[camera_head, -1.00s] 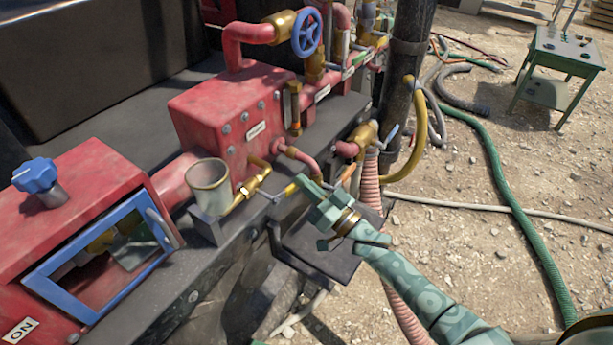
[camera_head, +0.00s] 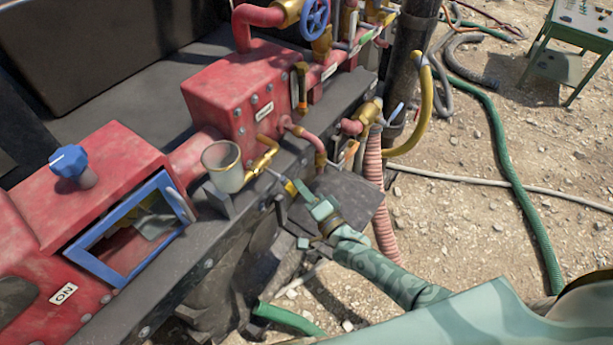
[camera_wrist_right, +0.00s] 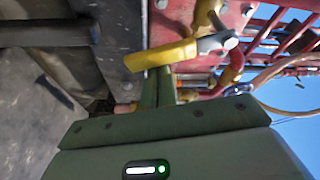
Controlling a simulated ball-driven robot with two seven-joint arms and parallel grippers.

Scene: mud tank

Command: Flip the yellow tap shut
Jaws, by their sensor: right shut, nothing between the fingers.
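The yellow tap handle (camera_head: 290,187) sits on a grey metal stem off the brass tap (camera_head: 264,156), beside a pale cup on the red machine. In the right wrist view the yellow handle (camera_wrist_right: 160,55) lies across the picture, slanting up to the grey stem. My right gripper (camera_head: 302,190) is shut and empty, with its tips close by the handle. In the wrist view its green fingers (camera_wrist_right: 157,82) end just under the handle; I cannot tell whether they touch it. My left gripper is not in view.
A pale cup (camera_head: 222,168) stands left of the tap. Right of it are an orange-handled tap (camera_head: 351,151), a blue lever (camera_head: 395,113) and a pink ribbed hose (camera_head: 378,190). A dark plate (camera_head: 350,192) lies below. A green table (camera_head: 570,50) stands far right on gravel.

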